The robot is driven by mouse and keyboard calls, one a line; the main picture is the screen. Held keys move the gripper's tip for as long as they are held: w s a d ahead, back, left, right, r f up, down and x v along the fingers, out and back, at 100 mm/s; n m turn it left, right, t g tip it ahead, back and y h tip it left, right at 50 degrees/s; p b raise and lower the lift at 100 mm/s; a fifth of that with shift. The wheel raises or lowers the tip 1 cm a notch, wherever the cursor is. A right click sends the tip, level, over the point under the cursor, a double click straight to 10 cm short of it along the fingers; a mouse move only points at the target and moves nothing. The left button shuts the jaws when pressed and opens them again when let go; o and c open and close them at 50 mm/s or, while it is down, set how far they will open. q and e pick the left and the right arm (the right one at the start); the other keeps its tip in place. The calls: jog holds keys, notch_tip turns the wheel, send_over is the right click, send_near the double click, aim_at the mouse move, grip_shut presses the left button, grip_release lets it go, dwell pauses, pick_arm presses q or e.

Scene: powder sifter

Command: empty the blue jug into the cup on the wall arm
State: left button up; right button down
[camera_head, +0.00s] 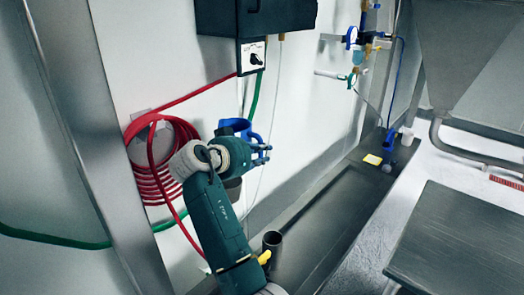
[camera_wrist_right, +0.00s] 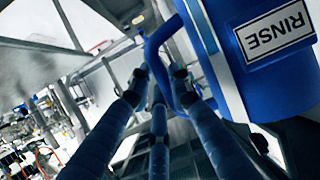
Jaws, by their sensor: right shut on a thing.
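The blue jug (camera_head: 236,125) is by the white wall, above a dark grey cup (camera_head: 233,189). That cup is partly hidden by my right arm, and its mount is hidden too. My right gripper (camera_head: 263,152) is shut on the jug's handle, to the right of its body. In the right wrist view the jug (camera_wrist_right: 280,75) fills the upper right with a white RINSE label, and its handle (camera_wrist_right: 155,42) passes between my fingers (camera_wrist_right: 168,88). The jug looks roughly upright; its contents do not show. My left gripper is not in view.
A red hose coil (camera_head: 150,165) hangs on the wall at left. A dark control box (camera_head: 255,15) is above the jug. An open dark tube (camera_head: 272,241) stands beside my forearm. A long trough (camera_head: 325,215) runs along the wall, with a metal table (camera_head: 455,245) at right.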

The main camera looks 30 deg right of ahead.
jog(key=shift+d+f, duration=0.1)
jog(key=shift+d, duration=0.15)
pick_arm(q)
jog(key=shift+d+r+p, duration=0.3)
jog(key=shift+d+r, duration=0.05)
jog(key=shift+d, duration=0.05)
pick_arm(e)
jog(key=shift+s+d+f+n+g+h, duration=0.1)
jog(key=shift+f+n+g+h, duration=0.05)
jog(key=shift+f, duration=0.4)
jog(key=shift+s+f+n+g+h, duration=0.1)
jog(key=shift+f+n+g+h, duration=0.05)
jog(key=shift+f, duration=0.35)
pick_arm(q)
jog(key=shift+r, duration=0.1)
pick_arm(e)
jog(key=shift+r, duration=0.1)
pick_arm(q)
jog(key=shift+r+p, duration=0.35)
jog(key=shift+p, duration=0.05)
pick_arm(e)
jog(key=shift+s+n+g, duration=0.2)
jog(key=shift+n+g, duration=0.1)
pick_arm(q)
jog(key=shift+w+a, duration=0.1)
